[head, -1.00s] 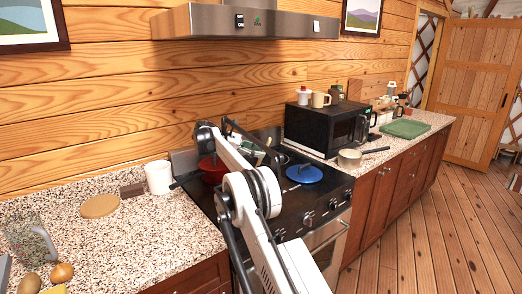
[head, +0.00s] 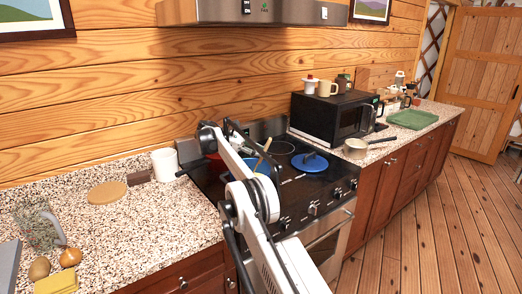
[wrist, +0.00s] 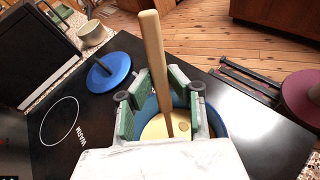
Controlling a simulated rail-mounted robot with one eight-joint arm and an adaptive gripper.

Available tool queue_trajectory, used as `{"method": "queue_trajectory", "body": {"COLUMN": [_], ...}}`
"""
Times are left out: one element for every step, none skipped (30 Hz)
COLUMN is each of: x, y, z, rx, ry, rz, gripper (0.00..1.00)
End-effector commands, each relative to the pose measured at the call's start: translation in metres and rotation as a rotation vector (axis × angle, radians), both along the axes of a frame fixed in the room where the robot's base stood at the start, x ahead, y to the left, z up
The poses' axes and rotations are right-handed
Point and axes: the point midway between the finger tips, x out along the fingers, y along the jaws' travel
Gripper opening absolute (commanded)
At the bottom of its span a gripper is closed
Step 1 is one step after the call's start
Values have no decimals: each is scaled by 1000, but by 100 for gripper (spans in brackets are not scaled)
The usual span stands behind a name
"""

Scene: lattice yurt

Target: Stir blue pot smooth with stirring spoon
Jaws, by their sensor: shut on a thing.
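The stirring spoon (wrist: 154,60) is wooden and shows as a long pale handle in the wrist view. My gripper (wrist: 165,102), with green pads, is shut on it. The spoon's lower end reaches down into the blue pot (wrist: 219,122), which holds a smooth-looking yellowish content (wrist: 156,127) with a small darker spot. The spoon's head is hidden in the content. In the head view the blue pot (head: 266,166) sits on the stove, partly behind my arm, with the spoon (head: 264,152) leaning out of it. My gripper's fingers are hard to make out there.
A blue lid (head: 315,162) lies on the stove to the right of the pot. A red pot (wrist: 301,92) stands on the other side, mostly hidden in the head view.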

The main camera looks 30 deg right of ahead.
Motion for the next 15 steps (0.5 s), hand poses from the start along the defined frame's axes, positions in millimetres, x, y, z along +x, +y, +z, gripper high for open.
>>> {"method": "queue_trajectory", "body": {"x": [0, 0, 0, 0, 0, 0, 0, 0, 0, 0, 0, 0, 0, 1, 1], "y": [0, 0, 0, 0, 0, 0, 0, 0, 0, 0, 0, -1, -1, -2, -4], "z": [0, -1, -1, -1, -1, -1, -1, -1, -1, -1, -1, 0, 0, 0, 0], "rx": [0, 0, 0, 0, 0, 0, 0, 0, 0, 0, 0, 0, 0, 0, 0], "ry": [0, 0, 0, 0, 0, 0, 0, 0, 0, 0, 0, 0, 0, 0, 0], "rz": [0, 0, 0, 0, 0, 0, 0, 0, 0, 0, 0, 0, 0, 0, 0], "gripper": [0, 0, 0, 0, 0, 0, 0, 0, 0, 0, 0, 0, 0, 0, 0]}}
